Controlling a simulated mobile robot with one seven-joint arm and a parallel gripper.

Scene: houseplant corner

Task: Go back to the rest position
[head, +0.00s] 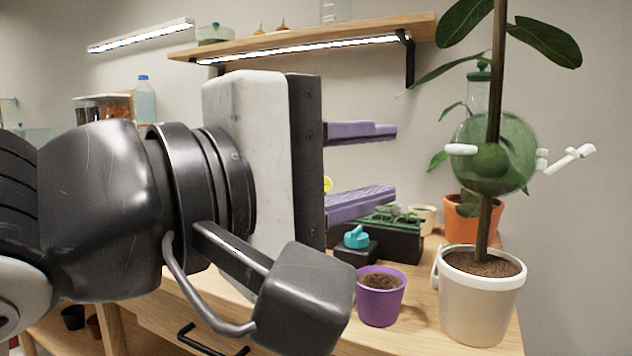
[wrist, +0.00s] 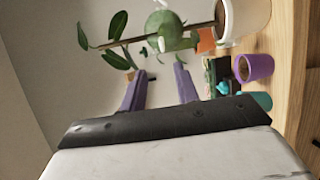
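My gripper (head: 362,166) has two purple fingers spread well apart, with nothing held between them. In the head view it points right, above the wooden bench and in front of the wall. In the wrist view the gripper (wrist: 160,72) also shows open and empty, its fingertips clear of the plants. My arm hides much of the bench's left part and part of what lies behind the gripper.
On the bench (head: 413,318) stand a purple pot (head: 380,303), a white pot (head: 478,308) with a tall stem and green globe (head: 520,150), an orange pot (head: 473,222), a black seedling tray (head: 398,243) and a teal-topped item (head: 356,238). A lit shelf (head: 310,40) hangs above.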

